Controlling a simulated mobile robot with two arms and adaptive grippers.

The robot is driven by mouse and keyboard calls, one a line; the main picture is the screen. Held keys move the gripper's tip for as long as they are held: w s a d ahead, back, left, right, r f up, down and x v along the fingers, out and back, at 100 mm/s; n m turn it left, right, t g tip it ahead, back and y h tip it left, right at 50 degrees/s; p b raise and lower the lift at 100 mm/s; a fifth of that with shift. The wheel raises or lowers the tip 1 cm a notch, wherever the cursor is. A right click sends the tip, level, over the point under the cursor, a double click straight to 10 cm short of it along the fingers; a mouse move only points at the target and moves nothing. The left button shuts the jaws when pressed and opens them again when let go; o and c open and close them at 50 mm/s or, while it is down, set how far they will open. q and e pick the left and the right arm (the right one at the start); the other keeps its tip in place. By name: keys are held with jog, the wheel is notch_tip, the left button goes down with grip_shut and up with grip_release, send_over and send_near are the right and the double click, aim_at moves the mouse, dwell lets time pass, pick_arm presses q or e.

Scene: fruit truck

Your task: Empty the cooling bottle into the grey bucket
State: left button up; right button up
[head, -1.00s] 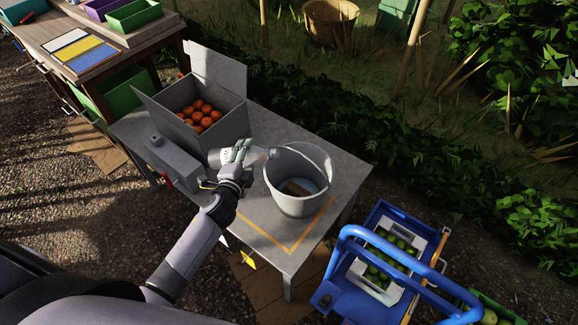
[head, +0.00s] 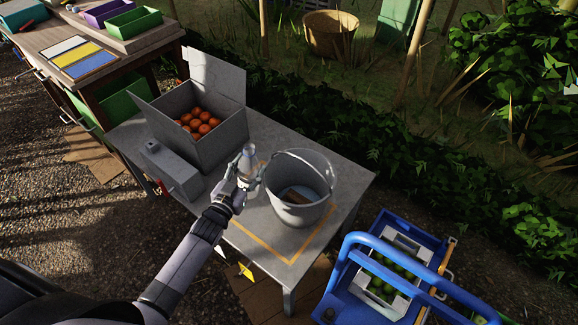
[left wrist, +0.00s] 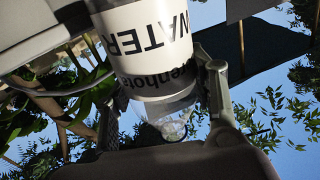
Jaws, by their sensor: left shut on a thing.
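The bottle (head: 248,160) is pale with a clear neck and stands about upright in my left gripper (head: 246,182), which is shut on it. In the left wrist view, the bottle (left wrist: 147,45) fills the upper middle; its white label reads "WATER", and the left gripper's fingers (left wrist: 165,100) are around it. The grey bucket (head: 300,215) stands on the grey table, just right of the bottle. A pale blue surface and a brown piece show inside the bucket. The bottle is beside the bucket's rim, not over its opening. My right gripper is not in view.
An open grey box (head: 215,140) of oranges stands behind the left gripper, beside a grey case (head: 172,172). The grey table (head: 345,180) has an orange marked outline. A blue cart (head: 345,290) with a crate of green fruit is at lower right.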

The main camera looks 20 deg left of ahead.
aim_at(244, 158)
pick_arm(q)
jog(key=shift+n, duration=0.6)
jog(key=shift+a+r+p, duration=0.1)
jog(key=shift+r+p, duration=1.85)
jog(key=shift+r, duration=0.95)
